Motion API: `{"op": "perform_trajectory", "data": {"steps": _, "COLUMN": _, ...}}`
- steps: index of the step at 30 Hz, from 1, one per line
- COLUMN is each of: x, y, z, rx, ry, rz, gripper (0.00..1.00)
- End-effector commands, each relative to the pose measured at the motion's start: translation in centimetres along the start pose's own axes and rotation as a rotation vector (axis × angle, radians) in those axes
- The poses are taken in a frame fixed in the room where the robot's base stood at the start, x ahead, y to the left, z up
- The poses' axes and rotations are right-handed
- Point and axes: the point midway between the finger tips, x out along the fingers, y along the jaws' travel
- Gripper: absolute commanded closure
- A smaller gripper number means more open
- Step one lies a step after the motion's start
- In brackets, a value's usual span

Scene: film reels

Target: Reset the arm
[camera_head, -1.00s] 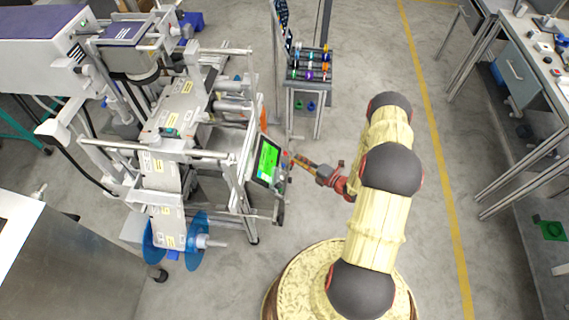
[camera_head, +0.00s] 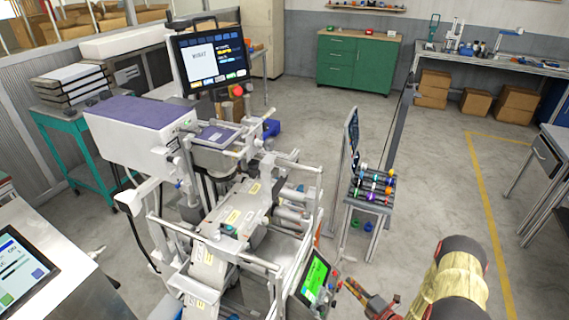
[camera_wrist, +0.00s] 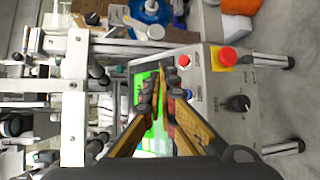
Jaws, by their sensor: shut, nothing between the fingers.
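My arm (camera_head: 455,285), pale yellow with dark joints, enters at the lower right of the head view. My gripper (camera_head: 348,284) is at its end, close to the right side of the machine's green-lit screen (camera_head: 314,279). In the wrist view my gripper (camera_wrist: 162,78) has its orange-brown fingers converging in front of the green screen (camera_wrist: 148,108). It is shut and holds nothing. I cannot tell whether the fingertips touch the panel.
The control panel (camera_wrist: 216,85) carries a red button (camera_wrist: 229,56) and a black knob (camera_wrist: 238,103). The reel machine (camera_head: 240,205) fills the left centre. A rack of coloured rolls (camera_head: 372,188) stands behind. Open floor (camera_head: 430,165) lies right of it; a green cabinet (camera_head: 357,62) is at the back.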

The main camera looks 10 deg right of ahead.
Motion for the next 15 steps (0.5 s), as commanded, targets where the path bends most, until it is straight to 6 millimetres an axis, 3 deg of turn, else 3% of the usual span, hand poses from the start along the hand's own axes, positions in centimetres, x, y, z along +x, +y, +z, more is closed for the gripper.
{"op": "perform_trajectory", "data": {"steps": 2, "x": 0.2, "y": 0.5, "z": 0.0, "rx": -0.014, "ry": 0.01, "rz": 0.004, "gripper": 1.0}}
{"op": "perform_trajectory", "data": {"steps": 5, "x": 0.9, "y": 3.0, "z": -0.2, "rx": -0.082, "ry": 0.06, "rz": 0.023, "gripper": 1.0}}
{"op": "perform_trajectory", "data": {"steps": 11, "x": 2.8, "y": 12.9, "z": -2.9, "rx": -0.391, "ry": 0.286, "rz": 0.106, "gripper": 1.0}}
{"op": "perform_trajectory", "data": {"steps": 15, "x": 2.8, "y": 19.9, "z": -6.3, "rx": -0.652, "ry": 0.462, "rz": 0.183, "gripper": 1.0}}
